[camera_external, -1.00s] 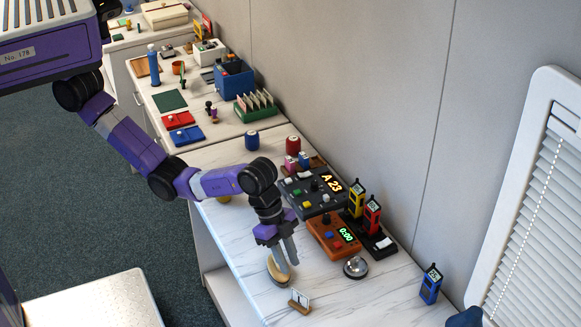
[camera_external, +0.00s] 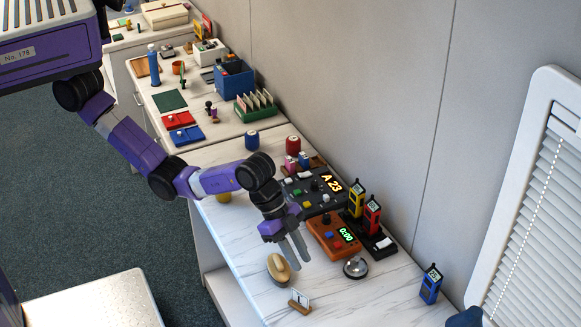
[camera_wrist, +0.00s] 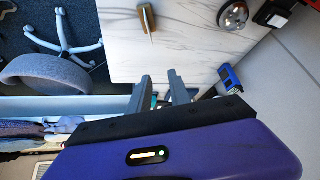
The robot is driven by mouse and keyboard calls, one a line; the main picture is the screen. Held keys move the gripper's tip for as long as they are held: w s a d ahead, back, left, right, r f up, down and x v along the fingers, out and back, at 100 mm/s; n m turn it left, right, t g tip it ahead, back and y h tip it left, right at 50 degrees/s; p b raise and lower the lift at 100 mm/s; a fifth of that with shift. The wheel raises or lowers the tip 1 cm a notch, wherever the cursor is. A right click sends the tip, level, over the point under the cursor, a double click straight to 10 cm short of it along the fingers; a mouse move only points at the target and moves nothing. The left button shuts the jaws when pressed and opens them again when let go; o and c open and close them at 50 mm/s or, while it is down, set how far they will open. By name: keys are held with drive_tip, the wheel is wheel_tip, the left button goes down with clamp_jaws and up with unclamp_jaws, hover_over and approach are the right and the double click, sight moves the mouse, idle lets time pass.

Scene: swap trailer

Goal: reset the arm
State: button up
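My gripper (camera_external: 298,261) is empty above the white marble-patterned counter (camera_external: 365,301), its two fingers apart. The fingers point down and to the right. A tan oval brush-like object (camera_external: 279,268) lies on the counter just left of the fingertips, apart from them in the picture. In the wrist view my gripper (camera_wrist: 161,86) shows two grey fingers with a gap between them and nothing held. My purple arm reaches in from the upper left, bent at the elbow.
Near my gripper are an orange timer box (camera_external: 325,244), a silver bell (camera_external: 355,267) and a small card holder (camera_external: 299,301). Red (camera_external: 371,214), yellow (camera_external: 356,198) and blue radios (camera_external: 430,283) stand to the right. A dark scoreboard (camera_external: 303,196) sits behind. A wall borders the counter.

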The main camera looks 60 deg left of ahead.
wheel_tip(320, 180, up, 4)
drive_tip(key=w+d+t+h, duration=0.1)
drive_tip(key=w+d+h, duration=0.1)
drive_tip(key=d+h, duration=0.1)
drive_tip(key=w+a+f+n+t+h, duration=0.2)
drive_tip(key=w+a+t, duration=0.2)
drive_tip(key=a, duration=0.3)
drive_tip(key=s+a+f+n+t, duration=0.1)
drive_tip(key=a+f+n+t, duration=0.15)
drive_tip(key=a, duration=1.05)
drive_tip(key=s+a+f+n+t, duration=0.2)
drive_tip(key=a+f+t, duration=0.15)
drive_tip(key=a, duration=1.05)
drive_tip(key=s+a+r+n+t+y, duration=0.1)
drive_tip(key=s+a+n+t+y, duration=0.15)
drive_tip(key=s+a, duration=0.65)
drive_tip(key=s+a+n+t+y, duration=0.15)
drive_tip(key=s+a+y, duration=0.3)
drive_tip(key=a, duration=0.85)
drive_tip(key=s+a+f+n+g+y, duration=0.1)
drive_tip(key=s+a+y, duration=0.1)
drive_tip(key=s+a, duration=0.2)
drive_tip(key=s+a+f+n+g+y, duration=0.1)
drive_tip(key=s+a, duration=0.3)
drive_tip(key=s, duration=0.5)
drive_tip(key=shift+s+n+g+y, duration=0.3)
drive_tip(key=shift+n+g+y, duration=0.1)
drive_tip(key=shift+g, duration=0.1)
